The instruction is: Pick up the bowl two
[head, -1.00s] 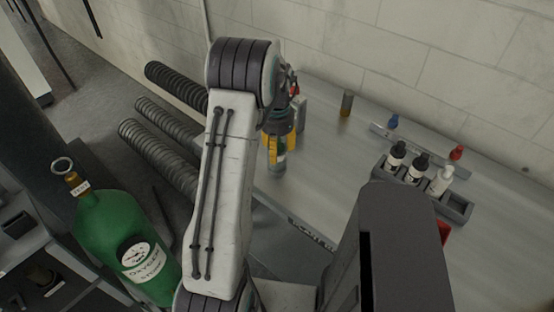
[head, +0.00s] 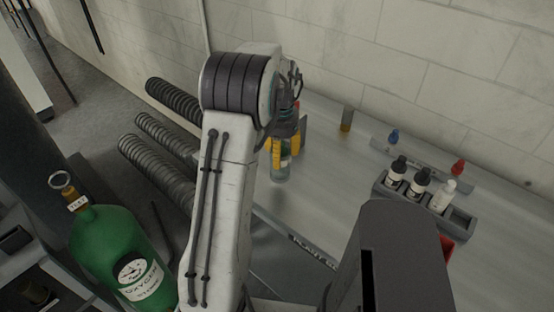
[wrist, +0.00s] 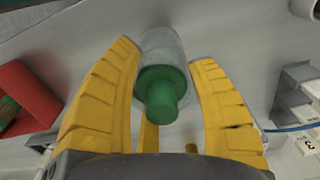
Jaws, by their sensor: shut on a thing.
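No bowl can be made out in either view. My gripper (wrist: 166,62) has yellow fingers and is shut on a clear bottle with a green top (wrist: 163,95), one finger on each side of it. In the head view my gripper (head: 284,140) points down over the bench, with the lower part of the clear bottle (head: 281,173) showing below the fingers. I cannot tell whether the bottle touches the bench.
The grey bench (head: 325,185) has free room right of the bottle. A rack (head: 460,221) holds small bottles at the right. An amber-based cylinder (head: 346,120) stands near the wall. A green oxygen cylinder (head: 105,235) stands at lower left, near ribbed hoses (head: 155,170).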

